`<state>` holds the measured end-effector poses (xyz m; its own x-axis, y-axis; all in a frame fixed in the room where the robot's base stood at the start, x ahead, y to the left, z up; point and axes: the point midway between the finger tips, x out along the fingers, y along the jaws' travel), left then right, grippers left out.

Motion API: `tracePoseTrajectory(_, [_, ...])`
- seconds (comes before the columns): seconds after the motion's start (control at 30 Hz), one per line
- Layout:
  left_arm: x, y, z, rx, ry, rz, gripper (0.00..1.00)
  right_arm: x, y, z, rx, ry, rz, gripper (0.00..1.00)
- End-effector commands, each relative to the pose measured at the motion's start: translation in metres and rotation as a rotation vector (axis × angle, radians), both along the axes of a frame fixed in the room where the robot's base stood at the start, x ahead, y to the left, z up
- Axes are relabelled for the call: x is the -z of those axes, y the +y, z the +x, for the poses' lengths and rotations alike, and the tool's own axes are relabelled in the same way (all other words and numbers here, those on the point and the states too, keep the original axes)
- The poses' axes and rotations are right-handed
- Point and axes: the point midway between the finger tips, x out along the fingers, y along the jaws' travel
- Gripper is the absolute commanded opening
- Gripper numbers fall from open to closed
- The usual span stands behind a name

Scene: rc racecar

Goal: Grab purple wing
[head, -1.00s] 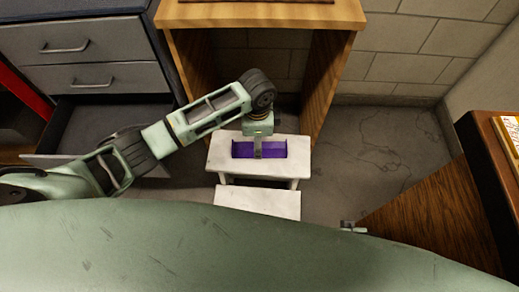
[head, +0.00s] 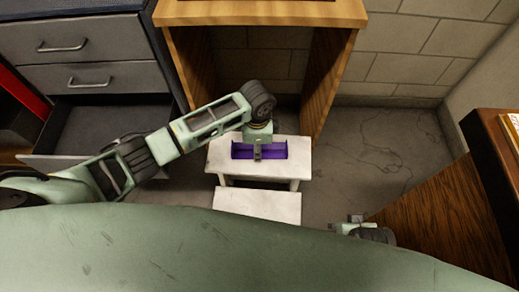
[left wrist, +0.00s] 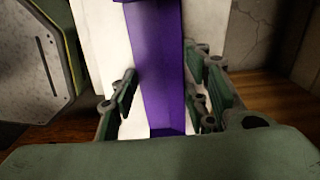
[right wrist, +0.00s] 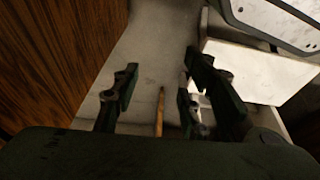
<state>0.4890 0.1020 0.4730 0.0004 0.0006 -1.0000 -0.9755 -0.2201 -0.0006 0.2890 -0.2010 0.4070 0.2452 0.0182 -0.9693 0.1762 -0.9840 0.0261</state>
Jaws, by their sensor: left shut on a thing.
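The purple wing (head: 275,150) lies on the upper step of a white step stool (head: 217,158) in the head view. My left gripper (head: 257,156) reaches down over the wing's middle from the left. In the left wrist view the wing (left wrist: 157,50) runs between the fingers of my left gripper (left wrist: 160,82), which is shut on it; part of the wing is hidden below. My right gripper (right wrist: 158,82) has its fingers spread with nothing between them in the right wrist view. In the head view only a part of it shows, low and right of the stool.
A wooden desk or shelf (head: 262,14) stands behind the stool. A grey drawer unit (head: 95,80) with an open lower drawer is at left. A dark wooden piece (head: 440,215) stands at right. Bare floor (head: 380,150) lies between the stool and the right side.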

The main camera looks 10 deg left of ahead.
Motion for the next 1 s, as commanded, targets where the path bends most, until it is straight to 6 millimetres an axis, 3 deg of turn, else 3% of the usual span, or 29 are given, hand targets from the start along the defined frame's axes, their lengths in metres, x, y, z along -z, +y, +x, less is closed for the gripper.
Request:
tracePoseTrajectory(0.2, [0.0, 0.0, 0.0, 0.0, 0.0, 0.0, 0.2, 0.0, 0.0, 0.0, 0.0, 0.0, 0.0, 0.4])
tracePoseTrajectory(0.6, [-0.01, 0.0, 0.001, -0.001, -0.001, -0.001, 0.2, 0.001, 0.001, 0.002, 0.0, -0.008, 0.002, 0.4])
tracePoseTrajectory(1.0, [-0.067, -0.001, 0.001, 0.0, -0.002, -0.002, 0.2, 0.062, -0.002, -0.019, -0.006, 0.037, -0.003, 0.4])
